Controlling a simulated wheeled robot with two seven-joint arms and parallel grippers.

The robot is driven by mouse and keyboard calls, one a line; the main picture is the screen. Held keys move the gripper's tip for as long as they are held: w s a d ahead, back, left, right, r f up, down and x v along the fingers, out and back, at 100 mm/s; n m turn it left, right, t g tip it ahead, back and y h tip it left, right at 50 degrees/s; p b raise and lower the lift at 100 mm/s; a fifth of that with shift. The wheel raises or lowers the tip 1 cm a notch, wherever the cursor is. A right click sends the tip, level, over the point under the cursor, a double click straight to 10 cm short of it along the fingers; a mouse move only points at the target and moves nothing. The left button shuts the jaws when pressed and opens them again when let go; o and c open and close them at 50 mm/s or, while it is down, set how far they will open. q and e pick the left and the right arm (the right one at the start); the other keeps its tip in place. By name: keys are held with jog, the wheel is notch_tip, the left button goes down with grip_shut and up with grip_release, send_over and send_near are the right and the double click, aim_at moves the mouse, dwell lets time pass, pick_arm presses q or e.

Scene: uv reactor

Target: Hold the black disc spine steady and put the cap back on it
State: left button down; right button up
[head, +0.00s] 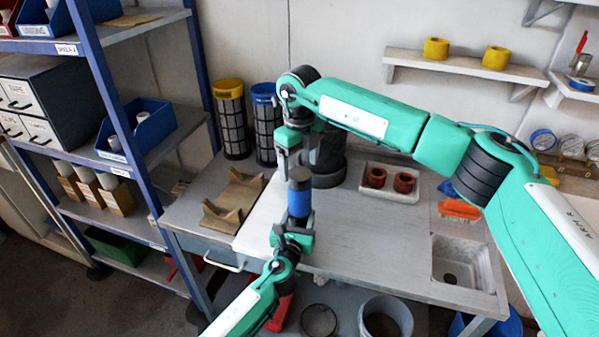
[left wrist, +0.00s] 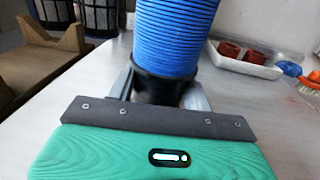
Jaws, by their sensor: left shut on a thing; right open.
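The disc spine shows in the head view as an upright column with a blue ribbed stack (head: 299,203) and a dark top (head: 299,176). In the left wrist view, the blue ribbed stack (left wrist: 175,35) rises from a black base (left wrist: 163,88). My left gripper (head: 293,232) is shut on the disc spine at this base, holding it upright over the bench's front part. My right gripper (head: 286,162) is open and points down just above and left of the spine's top. I cannot tell whether the dark top is the cap or part of the spine.
A wooden cradle (head: 221,216) lies left on the bench (head: 350,235). Yellow-topped (head: 231,120) and blue-topped (head: 265,122) mesh cartridges stand behind. A dark cylinder on a round base (head: 327,168) stands at the back, beside a white tray (head: 390,192) with red rings. A sink (head: 459,265) is at right.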

notch_tip(320, 180, up, 9)
jog(key=shift+f, duration=0.2)
pick_arm(q)
jog(key=c, duration=0.5)
grip_release()
jog(key=v, duration=1.4)
jog(key=shift+w, duration=0.1)
pick_arm(e)
jog(key=shift+f, duration=0.1)
